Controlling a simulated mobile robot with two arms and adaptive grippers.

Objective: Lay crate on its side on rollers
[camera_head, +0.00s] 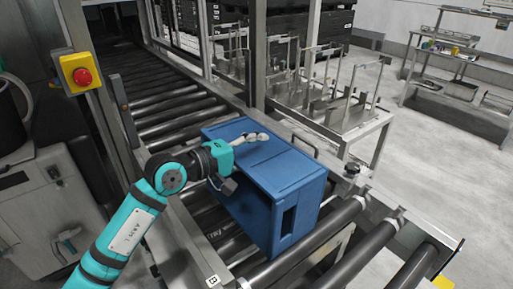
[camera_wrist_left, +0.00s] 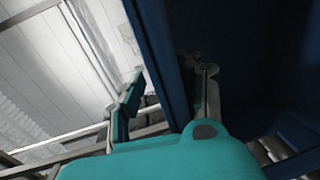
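The blue crate (camera_head: 302,192) sits on the rollers in the head view. A handle slot in its near end runs upright, as on a crate lying on its side. My left gripper (camera_head: 250,139) is at the crate's upper left, with a pale finger over its top face. In the left wrist view, the fingers of my left gripper (camera_wrist_left: 165,98) stand apart on either side of a blue crate wall (camera_wrist_left: 152,40). A gap shows between the left finger and the wall. The crate's inside is mostly dark or hidden. My right gripper is out of view.
The roller conveyor (camera_head: 180,110) runs from the back left to the near right, with bare rollers on both sides of the crate. A metal post (camera_head: 257,55) and a steel rack (camera_head: 345,120) stand beyond it. A yellow box with a red button (camera_head: 82,76) is at the left.

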